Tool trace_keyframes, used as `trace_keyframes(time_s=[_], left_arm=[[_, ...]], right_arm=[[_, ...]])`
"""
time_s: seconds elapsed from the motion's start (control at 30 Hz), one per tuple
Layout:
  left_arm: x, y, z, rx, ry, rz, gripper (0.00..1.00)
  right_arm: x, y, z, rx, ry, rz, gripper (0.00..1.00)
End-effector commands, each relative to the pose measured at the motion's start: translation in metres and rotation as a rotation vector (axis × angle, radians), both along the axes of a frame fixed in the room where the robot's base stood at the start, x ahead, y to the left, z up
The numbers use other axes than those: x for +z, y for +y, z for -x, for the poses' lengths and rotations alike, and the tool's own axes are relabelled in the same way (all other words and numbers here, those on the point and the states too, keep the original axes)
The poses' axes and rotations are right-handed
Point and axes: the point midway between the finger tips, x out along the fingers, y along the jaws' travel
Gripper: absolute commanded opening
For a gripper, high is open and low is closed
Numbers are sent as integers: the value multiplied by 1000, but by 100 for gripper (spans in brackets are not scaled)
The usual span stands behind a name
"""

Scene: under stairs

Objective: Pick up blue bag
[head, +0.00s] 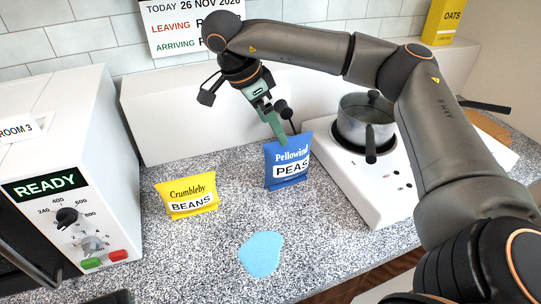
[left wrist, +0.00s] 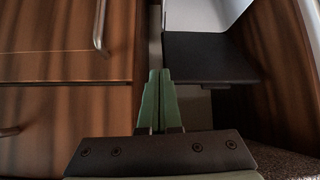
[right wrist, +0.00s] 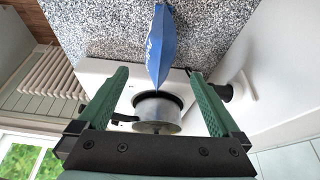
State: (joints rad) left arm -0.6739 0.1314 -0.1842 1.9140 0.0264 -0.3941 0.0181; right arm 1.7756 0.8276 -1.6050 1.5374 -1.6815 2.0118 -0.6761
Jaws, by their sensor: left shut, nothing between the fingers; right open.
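The blue bag (head: 287,165), labelled PEAS, stands upright on the speckled counter (head: 235,205), left of the hob. In the right wrist view the blue bag (right wrist: 159,45) shows edge-on, in the gap beyond the fingertips. My right gripper (head: 280,132) is open, its green fingers close to the bag's top edge. Whether they touch it I cannot tell. In its own wrist view my right gripper (right wrist: 158,73) has its fingers wide apart. My left gripper (left wrist: 158,72) is shut and empty, facing wooden drawer fronts; I do not make it out in the head view.
A yellow BEANS bag (head: 187,198) stands left of the blue bag. A light blue patch (head: 261,254) lies in front. A white hob (head: 372,190) with a steel pot (head: 362,122) is on the right. A white oven (head: 80,170) reading READY is on the left.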

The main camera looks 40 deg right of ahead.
Motion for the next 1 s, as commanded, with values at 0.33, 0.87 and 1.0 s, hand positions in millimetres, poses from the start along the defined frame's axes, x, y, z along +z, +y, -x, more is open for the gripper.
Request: trace_keyframes(time_s=[0.33,0.87,1.0], left_arm=[[-21,0,4,0,8,0,0],[-12,0,4,0,8,0,0],[-11,0,3,0,6,0,0]], right_arm=[[-50,-18,6,-1,3,-4,100],[-103,-39,7,-2,2,-3,100],[-114,-43,9,0,-1,-3,100]])
